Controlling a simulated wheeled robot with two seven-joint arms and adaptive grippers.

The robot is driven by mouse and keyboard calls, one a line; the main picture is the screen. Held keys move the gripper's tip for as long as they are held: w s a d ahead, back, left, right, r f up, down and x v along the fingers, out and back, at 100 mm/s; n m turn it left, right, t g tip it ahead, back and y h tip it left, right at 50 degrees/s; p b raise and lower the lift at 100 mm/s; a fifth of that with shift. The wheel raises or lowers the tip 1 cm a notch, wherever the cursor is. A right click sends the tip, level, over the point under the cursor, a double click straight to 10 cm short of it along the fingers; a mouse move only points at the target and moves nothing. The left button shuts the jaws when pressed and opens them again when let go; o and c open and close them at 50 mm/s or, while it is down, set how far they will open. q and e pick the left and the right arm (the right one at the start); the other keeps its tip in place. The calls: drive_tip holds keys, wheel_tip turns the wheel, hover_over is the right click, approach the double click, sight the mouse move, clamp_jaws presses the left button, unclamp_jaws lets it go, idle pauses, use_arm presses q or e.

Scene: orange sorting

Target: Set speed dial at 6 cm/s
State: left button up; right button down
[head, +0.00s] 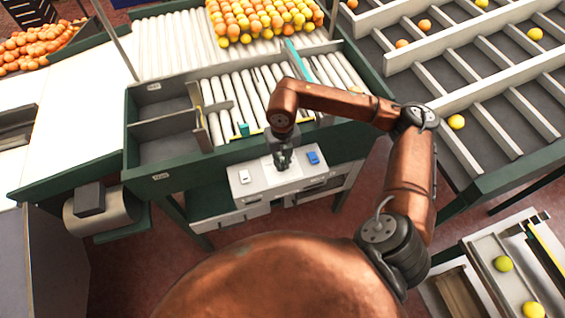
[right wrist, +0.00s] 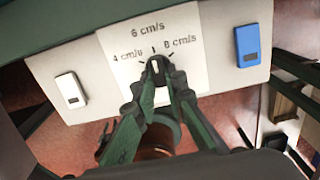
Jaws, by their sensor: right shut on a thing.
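The speed dial (right wrist: 157,66) is a small dark knob with a light pointer line, on a white panel (right wrist: 205,30). Printed marks around it read 4 cm/s, 6 cm/s and 8 cm/s. In the right wrist view the pointer line looks close to upright, toward the 6 cm/s mark. My right gripper (right wrist: 158,84) is shut on the dial, its fingertips on both sides of the knob. In the head view my right gripper (head: 284,165) reaches down to the control panel (head: 262,182) and hides the dial. My left gripper is not in view.
A white switch (right wrist: 70,90) and a blue switch (right wrist: 248,46) flank the dial. The green sorting table (head: 160,179) with rollers stands behind the panel. Many oranges and yellow fruits (head: 262,18) lie at the far end. Divided lanes (head: 480,85) stand at right.

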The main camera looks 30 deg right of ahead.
sight(283, 164)
drive_tip(key=shift+w+r, duration=0.1)
drive_tip(key=c, duration=2)
unclamp_jaws()
drive_tip(key=shift+o, duration=0.2)
wheel_tip(283, 164, up, 12)
